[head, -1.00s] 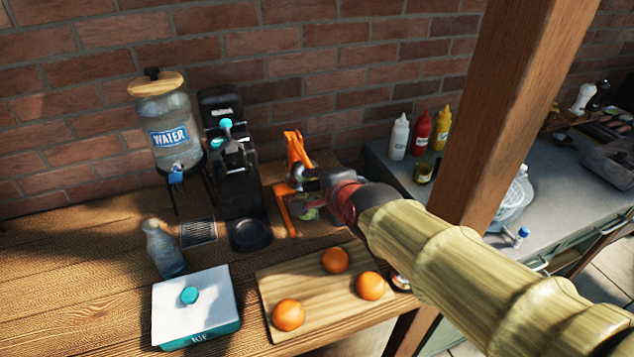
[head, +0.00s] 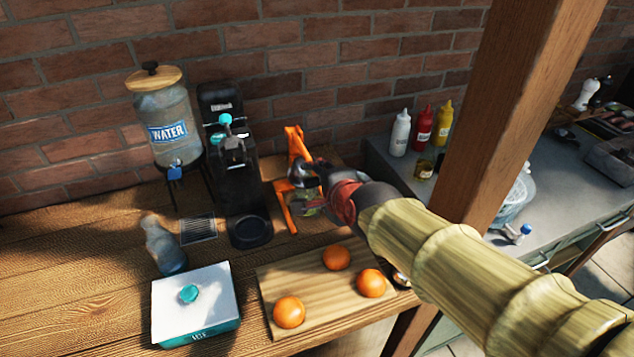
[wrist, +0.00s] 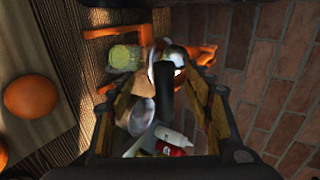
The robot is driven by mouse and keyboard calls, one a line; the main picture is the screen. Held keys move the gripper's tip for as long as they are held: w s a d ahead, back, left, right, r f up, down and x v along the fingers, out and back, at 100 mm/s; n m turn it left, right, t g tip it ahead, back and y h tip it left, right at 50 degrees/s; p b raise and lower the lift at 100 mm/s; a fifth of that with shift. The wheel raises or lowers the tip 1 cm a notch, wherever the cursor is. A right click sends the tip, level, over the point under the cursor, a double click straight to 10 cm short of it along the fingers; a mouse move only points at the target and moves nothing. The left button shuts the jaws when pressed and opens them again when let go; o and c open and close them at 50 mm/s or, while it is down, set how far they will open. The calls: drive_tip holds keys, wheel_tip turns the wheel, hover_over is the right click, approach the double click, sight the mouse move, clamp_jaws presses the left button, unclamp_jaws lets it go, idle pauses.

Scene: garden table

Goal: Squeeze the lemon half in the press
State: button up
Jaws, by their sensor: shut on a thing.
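The orange press (head: 294,146) stands against the brick wall, right of the black machine. Its orange frame also shows in the wrist view (wrist: 200,53), with a shiny metal part at its middle. My gripper (head: 312,178) is at the front of the press, partly covering it. In the wrist view its fingers (wrist: 165,108) are closed around a dark bar, which looks like the press handle. A glass with something yellow-green (wrist: 122,58) stands at the press's foot. I cannot make out the lemon half; the press and gripper may hide it.
A cutting board (head: 268,290) with oranges lies in front. The black machine (head: 232,165), water dispenser (head: 163,115), bottle (head: 162,245) and ice box (head: 195,325) stand to the left. A wooden post (head: 510,110) and sauce bottles (head: 421,130) are to the right.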

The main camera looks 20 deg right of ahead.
drive_tip(key=v, duration=1.2)
drive_tip(key=s+f+n+g+p, duration=0.1)
drive_tip(key=s+f+n+g, duration=0.2)
drive_tip(key=n, duration=0.6)
drive_tip(key=s+f+n+g+p, duration=0.2)
drive_tip(key=s+f+n+g, duration=0.1)
drive_tip(key=s+n, duration=0.4)
drive_tip(key=shift+s+a+f+n, duration=0.3)
drive_tip(key=shift+a+f+n, duration=0.1)
drive_tip(key=shift+f+n, duration=0.5)
drive_tip(key=shift+o, duration=0.5)
drive_tip(key=shift+r, duration=0.1)
idle(0.4)
